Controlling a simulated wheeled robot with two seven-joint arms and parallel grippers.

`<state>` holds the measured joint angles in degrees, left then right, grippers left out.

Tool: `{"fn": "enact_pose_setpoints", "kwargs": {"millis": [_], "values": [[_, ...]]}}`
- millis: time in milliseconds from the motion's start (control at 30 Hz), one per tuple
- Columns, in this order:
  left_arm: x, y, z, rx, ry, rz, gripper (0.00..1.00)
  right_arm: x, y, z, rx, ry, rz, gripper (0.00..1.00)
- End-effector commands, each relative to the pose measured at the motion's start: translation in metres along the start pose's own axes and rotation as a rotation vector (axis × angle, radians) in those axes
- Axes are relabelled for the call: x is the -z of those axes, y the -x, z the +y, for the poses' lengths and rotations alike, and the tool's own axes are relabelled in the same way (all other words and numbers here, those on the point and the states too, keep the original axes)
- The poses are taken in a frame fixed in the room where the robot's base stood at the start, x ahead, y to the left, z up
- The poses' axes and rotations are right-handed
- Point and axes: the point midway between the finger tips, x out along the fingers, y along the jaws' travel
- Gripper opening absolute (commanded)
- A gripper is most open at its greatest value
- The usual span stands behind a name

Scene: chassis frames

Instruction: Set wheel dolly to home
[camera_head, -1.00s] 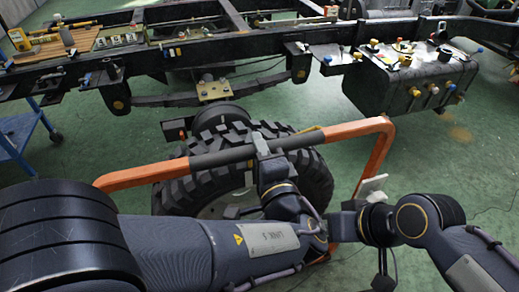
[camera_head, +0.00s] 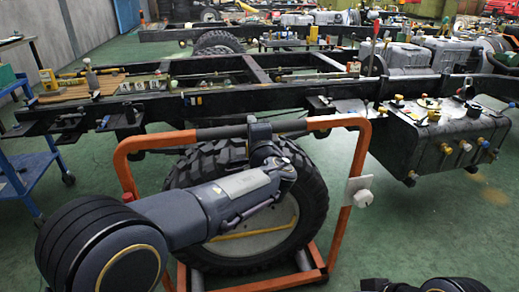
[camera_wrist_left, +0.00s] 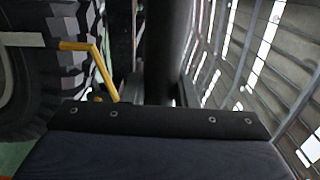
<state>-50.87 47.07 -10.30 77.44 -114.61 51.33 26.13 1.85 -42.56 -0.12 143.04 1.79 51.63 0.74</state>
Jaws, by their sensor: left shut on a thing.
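The wheel dolly (camera_head: 358,160) is an orange tubular frame with a dark grip sleeve on its top bar and a low base on the green floor. It carries a large black tyre (camera_head: 308,190) standing upright. My left gripper (camera_head: 260,130) is shut on the dark top bar near its middle. In the left wrist view the bar (camera_wrist_left: 168,45) runs between the fingers, with the tyre (camera_wrist_left: 35,75) at the left and a yellow lever (camera_wrist_left: 88,48) beside it. Part of my right arm shows at the bottom right; its gripper is out of view.
A black chassis frame (camera_head: 225,103) crosses just behind the dolly, with a dark tank (camera_head: 440,140) at the right. A blue cart (camera_head: 20,165) stands at the left. Green floor is open at the right front. A white box with a knob (camera_head: 360,190) is on the dolly's right post.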

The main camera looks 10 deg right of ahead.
Motion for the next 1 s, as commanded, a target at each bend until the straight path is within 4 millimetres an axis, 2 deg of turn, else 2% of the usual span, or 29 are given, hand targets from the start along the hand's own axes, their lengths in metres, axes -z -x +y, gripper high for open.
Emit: {"fn": "enact_pose_setpoints", "kwargs": {"millis": [100,233,667,700,867,1000], "values": [[-0.004,-0.018,0.001,0.000,-0.002,-0.010,0.00,-0.001,-0.001,0.001,0.000,0.000,0.000,0.00],[-0.003,-0.028,0.001,-0.001,-0.001,-0.008,0.00,-0.001,-0.002,0.001,0.000,0.000,0.000,0.00],[-0.003,-0.032,0.001,-0.002,-0.001,-0.008,0.00,-0.001,-0.002,0.001,0.000,0.000,0.000,0.00],[-0.003,-0.032,0.001,-0.002,-0.001,-0.008,0.28,-0.001,-0.002,0.001,0.000,0.000,0.000,0.00],[-0.002,-0.032,0.001,-0.002,0.000,-0.005,0.47,-0.001,-0.002,0.001,0.000,0.000,0.000,0.00],[-0.001,-0.031,0.001,-0.002,0.000,-0.003,0.47,-0.001,-0.002,0.001,0.000,0.000,0.000,0.00]]}}
